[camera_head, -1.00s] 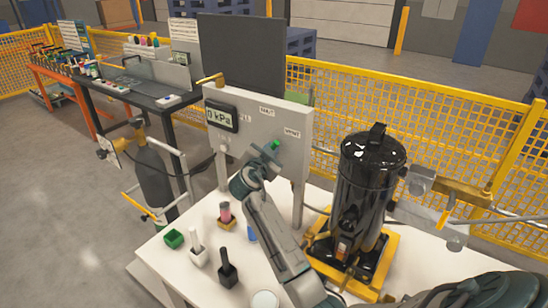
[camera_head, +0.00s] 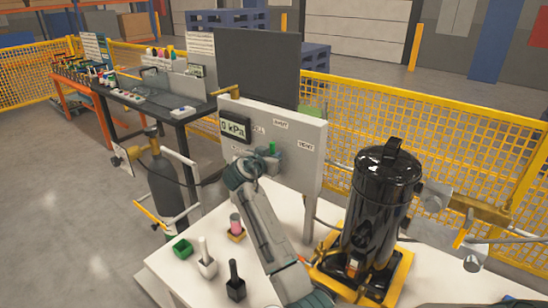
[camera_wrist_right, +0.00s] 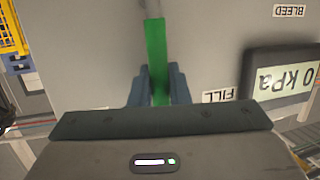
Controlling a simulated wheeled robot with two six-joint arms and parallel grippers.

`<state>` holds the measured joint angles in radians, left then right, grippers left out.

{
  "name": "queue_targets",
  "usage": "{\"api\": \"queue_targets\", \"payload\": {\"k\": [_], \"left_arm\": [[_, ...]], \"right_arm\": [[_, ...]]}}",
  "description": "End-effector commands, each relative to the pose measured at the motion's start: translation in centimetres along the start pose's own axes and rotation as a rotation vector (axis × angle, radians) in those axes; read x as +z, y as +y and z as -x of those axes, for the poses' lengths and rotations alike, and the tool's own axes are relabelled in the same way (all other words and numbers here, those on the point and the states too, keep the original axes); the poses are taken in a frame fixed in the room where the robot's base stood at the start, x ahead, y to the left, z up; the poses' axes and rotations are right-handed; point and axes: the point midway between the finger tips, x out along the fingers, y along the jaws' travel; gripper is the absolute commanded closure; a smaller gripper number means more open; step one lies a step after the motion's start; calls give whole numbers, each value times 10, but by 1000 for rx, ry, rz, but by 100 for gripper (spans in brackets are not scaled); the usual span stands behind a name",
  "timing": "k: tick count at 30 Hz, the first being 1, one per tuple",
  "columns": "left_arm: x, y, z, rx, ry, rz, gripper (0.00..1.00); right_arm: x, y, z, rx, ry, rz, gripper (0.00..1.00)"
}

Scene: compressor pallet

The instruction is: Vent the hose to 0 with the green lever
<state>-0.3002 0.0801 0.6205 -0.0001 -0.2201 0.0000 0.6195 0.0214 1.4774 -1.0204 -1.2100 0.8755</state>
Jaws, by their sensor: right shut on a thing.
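The green lever (camera_head: 273,147) is on the front of the grey gauge panel (camera_head: 300,165). In the right wrist view the lever (camera_wrist_right: 156,45) is a green bar running down between my right gripper's fingers (camera_wrist_right: 158,85), which are shut on it. In the head view my right gripper (camera_head: 268,160) is against the panel and partly hides the lever's base. The panel's display (camera_head: 235,130) reads 0 kPa. It also reads 0 kPa, upside down, in the right wrist view (camera_wrist_right: 284,78). A VENT label (camera_head: 306,146) is right of the lever. My left gripper is out of view.
A black cylinder (camera_head: 375,210) on a yellow base stands right of the panel. A yellow mesh fence (camera_head: 450,150) runs behind.

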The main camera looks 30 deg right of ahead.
Motion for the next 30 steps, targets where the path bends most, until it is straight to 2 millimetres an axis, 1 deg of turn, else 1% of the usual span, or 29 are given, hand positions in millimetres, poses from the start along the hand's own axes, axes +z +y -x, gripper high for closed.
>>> {"api": "queue_targets", "payload": {"k": [10,11,12,14,23,26,29,30], "left_arm": [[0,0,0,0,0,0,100],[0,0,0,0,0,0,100],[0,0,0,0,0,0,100],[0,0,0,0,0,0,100],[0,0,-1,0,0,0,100],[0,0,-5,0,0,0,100],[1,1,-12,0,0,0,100],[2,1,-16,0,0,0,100]], "right_arm": [[0,0,0,1,-1,3,100],[0,0,0,1,-1,2,82],[0,0,0,0,-1,2,74],[0,0,0,1,-1,2,63],[1,0,1,0,0,1,62],[2,-1,8,-1,0,0,62],[4,-1,24,-2,-1,-2,62],[4,-1,31,-3,-2,-4,62]]}}
